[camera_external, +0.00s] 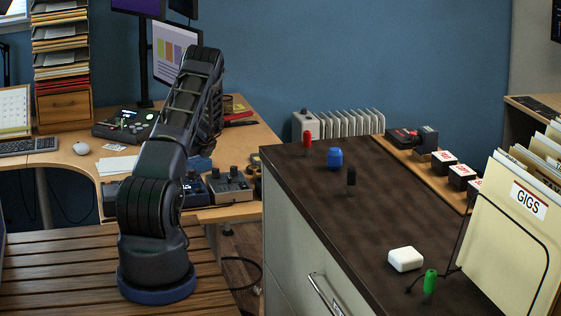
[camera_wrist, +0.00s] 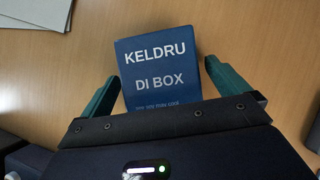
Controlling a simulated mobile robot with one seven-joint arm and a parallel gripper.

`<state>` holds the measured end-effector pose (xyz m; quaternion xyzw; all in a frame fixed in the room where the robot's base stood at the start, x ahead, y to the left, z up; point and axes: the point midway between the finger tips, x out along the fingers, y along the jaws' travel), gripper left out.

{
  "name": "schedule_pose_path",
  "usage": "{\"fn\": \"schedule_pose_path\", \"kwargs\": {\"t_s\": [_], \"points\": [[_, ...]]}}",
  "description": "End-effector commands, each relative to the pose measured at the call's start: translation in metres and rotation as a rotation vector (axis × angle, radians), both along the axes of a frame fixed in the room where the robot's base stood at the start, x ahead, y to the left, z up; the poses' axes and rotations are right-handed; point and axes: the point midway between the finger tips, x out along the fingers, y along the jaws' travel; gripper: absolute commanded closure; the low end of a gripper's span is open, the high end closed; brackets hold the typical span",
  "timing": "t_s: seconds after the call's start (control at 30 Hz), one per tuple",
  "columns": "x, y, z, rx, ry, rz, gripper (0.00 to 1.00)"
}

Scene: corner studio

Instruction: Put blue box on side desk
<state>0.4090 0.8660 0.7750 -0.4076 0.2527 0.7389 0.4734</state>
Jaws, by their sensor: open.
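A blue box (camera_wrist: 160,75) with white lettering "KELDRU DI BOX" sits on a light wooden surface in the wrist view. My gripper (camera_wrist: 163,72) is open, with one teal finger on each side of the box. A gap shows at the right finger; the left finger is very close to the box, and I cannot tell if it touches. The box's near end is hidden behind my gripper. In the external view my arm hides my gripper, and a bit of blue (camera_external: 200,163) shows beside it on the wooden desk (camera_external: 255,145). I cannot tell which surface is the side desk.
A dark-topped cabinet (camera_external: 330,215) on the right holds a red item (camera_external: 307,143), a blue jar (camera_external: 334,159), a black item (camera_external: 351,178), a white block (camera_external: 405,259) and a green item (camera_external: 430,281). Pedals (camera_external: 230,186) and a monitor (camera_external: 172,50) stand near my arm. The cabinet's middle is clear.

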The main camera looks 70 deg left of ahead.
Motion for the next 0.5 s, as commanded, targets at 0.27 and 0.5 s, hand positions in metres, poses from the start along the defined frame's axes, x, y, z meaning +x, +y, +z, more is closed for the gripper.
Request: {"fn": "schedule_pose_path", "kwargs": {"t_s": [0.27,0.5], "points": [[0.006,-0.012,0.024,0.001,-0.001,-0.002,0.0],[0.016,-0.033,0.06,0.002,-0.001,-0.001,0.0]]}}
